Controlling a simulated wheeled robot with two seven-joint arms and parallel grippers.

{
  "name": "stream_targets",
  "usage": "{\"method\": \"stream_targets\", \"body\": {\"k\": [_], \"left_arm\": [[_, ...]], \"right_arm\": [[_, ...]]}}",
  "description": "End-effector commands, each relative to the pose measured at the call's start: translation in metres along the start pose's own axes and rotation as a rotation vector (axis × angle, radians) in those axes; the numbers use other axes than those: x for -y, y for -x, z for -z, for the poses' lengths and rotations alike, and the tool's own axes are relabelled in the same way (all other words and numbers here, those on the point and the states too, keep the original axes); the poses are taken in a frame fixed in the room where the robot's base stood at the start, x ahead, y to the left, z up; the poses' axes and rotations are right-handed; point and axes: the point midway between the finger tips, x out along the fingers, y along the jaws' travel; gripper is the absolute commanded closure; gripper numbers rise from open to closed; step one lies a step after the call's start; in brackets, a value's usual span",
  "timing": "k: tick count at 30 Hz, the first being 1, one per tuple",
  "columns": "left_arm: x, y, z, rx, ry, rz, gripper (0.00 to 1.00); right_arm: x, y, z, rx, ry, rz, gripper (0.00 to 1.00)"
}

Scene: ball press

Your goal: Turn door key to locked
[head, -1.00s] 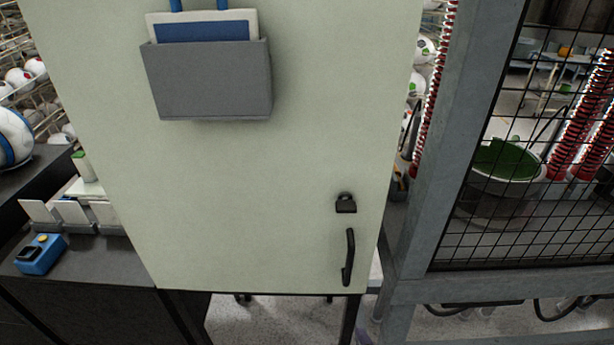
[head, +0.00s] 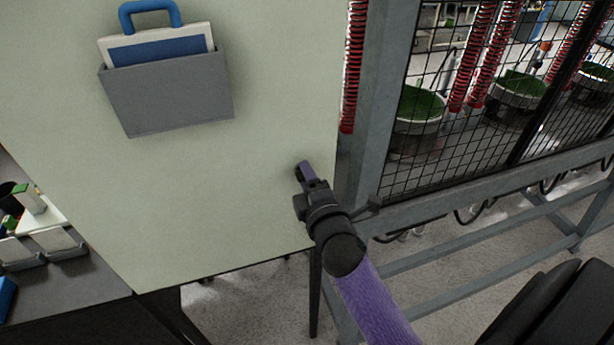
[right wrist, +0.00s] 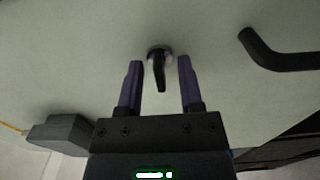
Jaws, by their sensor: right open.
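The door key (right wrist: 160,72) is a small dark piece with a round base on the pale green door (head: 200,190). In the right wrist view its narrow end points toward my gripper. My right gripper (head: 304,168) is open at the door's lower right. Its two purple fingers (right wrist: 160,64) stand on either side of the key, with a gap on each side. In the head view my gripper and wrist hide the key and lock. The black door handle (right wrist: 280,56) is to the right of the key in the wrist view. My left gripper is not in view.
A grey document pocket (head: 168,95) with a blue-handled board (head: 152,14) is fixed higher on the door. A grey-framed mesh fence (head: 470,140) stands right of the door. A dark bench (head: 75,280) is at lower left.

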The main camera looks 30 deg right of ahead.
Motion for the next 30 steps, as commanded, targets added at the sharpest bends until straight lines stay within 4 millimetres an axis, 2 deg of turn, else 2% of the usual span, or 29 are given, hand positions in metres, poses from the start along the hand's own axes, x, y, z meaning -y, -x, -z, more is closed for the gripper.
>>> {"method": "stream_targets", "body": {"k": [6, 12, 13, 24, 30], "left_arm": [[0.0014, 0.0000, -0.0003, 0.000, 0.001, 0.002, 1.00], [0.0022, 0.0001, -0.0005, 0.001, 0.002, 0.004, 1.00], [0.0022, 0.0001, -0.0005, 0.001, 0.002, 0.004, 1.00], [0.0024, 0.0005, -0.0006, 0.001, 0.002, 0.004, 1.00], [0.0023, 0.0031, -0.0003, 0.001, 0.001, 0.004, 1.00]], "right_arm": [[0.0002, -0.0002, 0.0000, 0.000, 0.000, 0.001, 0.55], [0.0002, 0.0000, 0.0001, 0.000, 0.000, 0.001, 0.97], [0.0002, 0.0000, 0.0001, 0.000, -0.001, 0.001, 1.00], [0.0004, 0.0002, 0.0001, 0.000, -0.009, 0.001, 1.00], [0.0000, 0.0002, -0.0001, 0.001, -0.076, 0.002, 1.00]]}}
